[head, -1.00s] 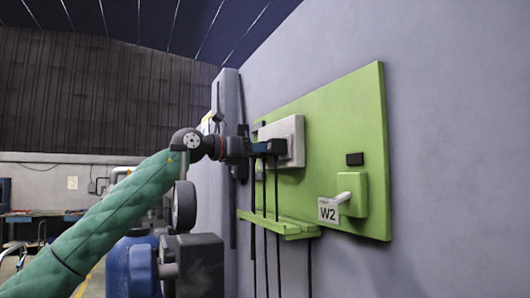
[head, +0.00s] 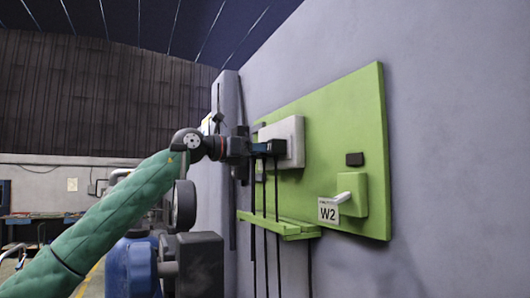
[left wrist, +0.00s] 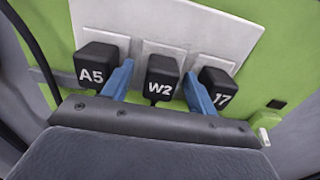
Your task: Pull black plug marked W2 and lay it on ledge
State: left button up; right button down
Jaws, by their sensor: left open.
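The black plug marked W2 (left wrist: 160,80) sits at the white socket plate (left wrist: 180,28), between the black plug marked A5 (left wrist: 98,68) and the black plug marked 17 (left wrist: 218,86). My left gripper (left wrist: 162,82) is open, with one blue finger on each side of the W2 plug. Whether the fingers touch it I cannot tell. In the head view my left gripper (head: 268,147) is in front of the plate (head: 292,138) and hides most of the plugs. The green ledge (head: 285,229) juts out below the plate. My right gripper is not in view.
The green board (head: 345,110) is on the grey wall. A box with a white lever (head: 342,197) and a W2 label (head: 328,211) sits at its lower right. Black cables (head: 276,190) hang from the plugs past the ledge. The neighbouring plugs stand close to my fingers.

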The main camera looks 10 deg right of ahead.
pick_arm(q)
grip_shut()
jog(key=shift+a+f, duration=0.1)
jog(key=shift+a, duration=0.15)
jog(key=shift+s+a+b, duration=0.2)
jog(key=shift+a+b, duration=0.25)
jog(key=shift+a, duration=0.45)
jog(key=shift+s+a+b, duration=0.2)
jog(key=shift+a+b, duration=0.2)
jog(key=shift+a, duration=0.45)
jog(key=shift+s+a+b, duration=0.2)
jog(key=shift+a+b, duration=0.25)
jog(key=shift+a, duration=0.45)
